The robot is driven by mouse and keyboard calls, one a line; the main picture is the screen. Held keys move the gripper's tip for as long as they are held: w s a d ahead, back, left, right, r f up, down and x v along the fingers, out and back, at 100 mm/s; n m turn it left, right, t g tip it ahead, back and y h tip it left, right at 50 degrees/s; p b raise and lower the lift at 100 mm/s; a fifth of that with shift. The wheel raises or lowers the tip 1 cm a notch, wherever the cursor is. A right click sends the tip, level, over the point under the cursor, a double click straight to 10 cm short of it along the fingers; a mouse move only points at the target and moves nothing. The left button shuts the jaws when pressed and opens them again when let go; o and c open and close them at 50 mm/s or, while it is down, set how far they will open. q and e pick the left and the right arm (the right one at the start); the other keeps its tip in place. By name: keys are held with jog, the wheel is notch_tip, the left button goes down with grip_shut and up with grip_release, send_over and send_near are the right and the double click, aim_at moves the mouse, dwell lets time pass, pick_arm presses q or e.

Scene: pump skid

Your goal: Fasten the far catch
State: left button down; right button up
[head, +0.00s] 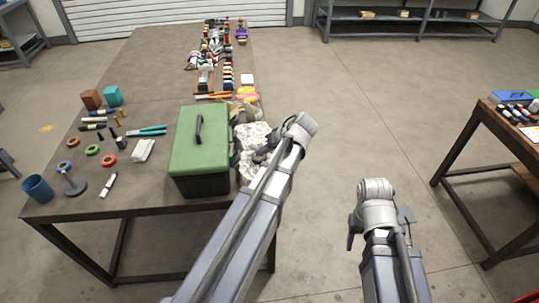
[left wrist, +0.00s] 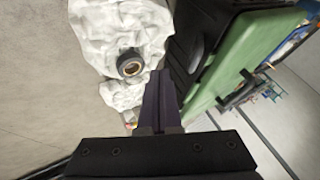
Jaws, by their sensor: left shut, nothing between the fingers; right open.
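A toolbox with a green lid (head: 200,140) and a black base (head: 205,186) stands at the table's right edge, its lid down. It also shows along the right of the left wrist view (left wrist: 238,58). A dark oval part (left wrist: 197,55) on its black side may be a catch; I cannot tell whether it is fastened. My left gripper (head: 261,157) is beside the box's right side, shut and empty. Its fingers (left wrist: 162,88) point along the black side in the left wrist view. My right gripper (head: 352,238) is open, low over the floor, right of the table; its fingertips are barely visible.
A crumpled white cloth (head: 252,136) lies beside the box, with a dark ring (left wrist: 130,64) on it. Floor is free between this table and another table (head: 500,135).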

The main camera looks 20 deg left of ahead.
pick_arm(q)
jog(key=shift+s+a+f, duration=0.15)
jog(key=shift+s+a, duration=0.15)
jog(key=shift+a, duration=0.5)
jog(key=shift+s+a+f, duration=0.2)
jog(key=shift+s+a, duration=0.1)
jog(key=shift+a, duration=0.45)
jog(key=shift+s+a+f, duration=0.15)
jog(key=shift+s+a, duration=0.15)
jog(key=shift+a, duration=0.5)
pick_arm(e)
jog(key=shift+f, duration=0.5)
